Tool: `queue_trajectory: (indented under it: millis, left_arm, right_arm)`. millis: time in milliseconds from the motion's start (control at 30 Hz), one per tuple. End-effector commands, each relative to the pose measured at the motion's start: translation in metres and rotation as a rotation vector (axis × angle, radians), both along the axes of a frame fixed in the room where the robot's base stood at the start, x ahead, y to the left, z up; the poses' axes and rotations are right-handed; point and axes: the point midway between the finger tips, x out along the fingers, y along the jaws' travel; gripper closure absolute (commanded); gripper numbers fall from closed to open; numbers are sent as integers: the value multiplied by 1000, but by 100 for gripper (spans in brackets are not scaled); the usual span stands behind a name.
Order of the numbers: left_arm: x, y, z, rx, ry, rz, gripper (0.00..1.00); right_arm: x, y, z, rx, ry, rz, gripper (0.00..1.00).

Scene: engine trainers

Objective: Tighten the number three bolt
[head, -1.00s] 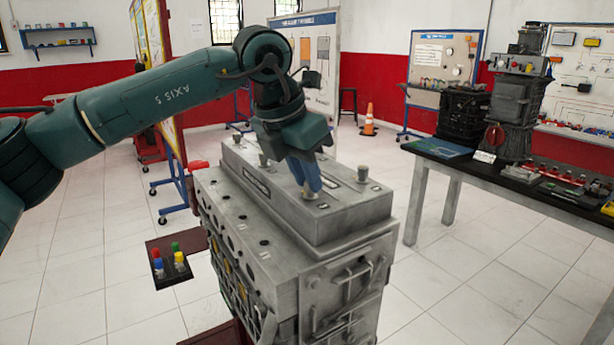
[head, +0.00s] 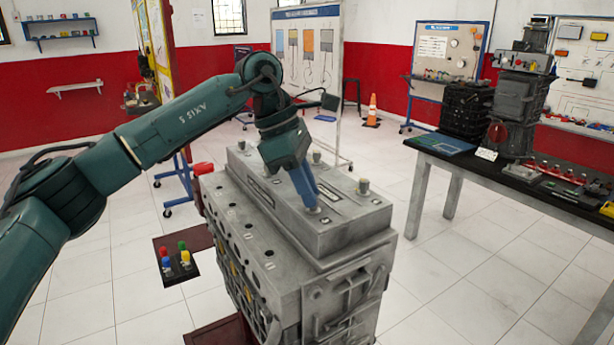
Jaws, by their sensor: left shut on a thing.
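A grey engine block (head: 255,262) stands in the middle, with a long grey cover (head: 345,232) on top. Short upright bolts stick up from the cover: one at the far left end (head: 242,147), one at the far edge (head: 316,157) and one at the right (head: 363,186). My left gripper (head: 312,206) points down with its blue fingers shut on a small bolt at the cover's near edge. The fingers hide most of that bolt. No readable numbers mark the bolts. My right gripper is out of view.
A black-topped workbench (head: 475,168) with engine parts stands at the right. A small dark tray (head: 172,284) with coloured pegs is at the block's left. A whiteboard (head: 325,110) and an orange cone (head: 372,110) stand behind. Tiled floor is open around the block.

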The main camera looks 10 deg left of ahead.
Motion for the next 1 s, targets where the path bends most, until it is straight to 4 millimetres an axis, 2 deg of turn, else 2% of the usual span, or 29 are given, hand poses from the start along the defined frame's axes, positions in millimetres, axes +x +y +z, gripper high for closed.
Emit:
queue_trajectory:
  millis: [600,1000]
  left_arm:
    - [6,-2,1,-2,-1,-567,100]
    - [8,-3,1,-1,-4,-794,100]
  right_arm:
    - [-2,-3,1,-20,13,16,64]
    - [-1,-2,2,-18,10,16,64]
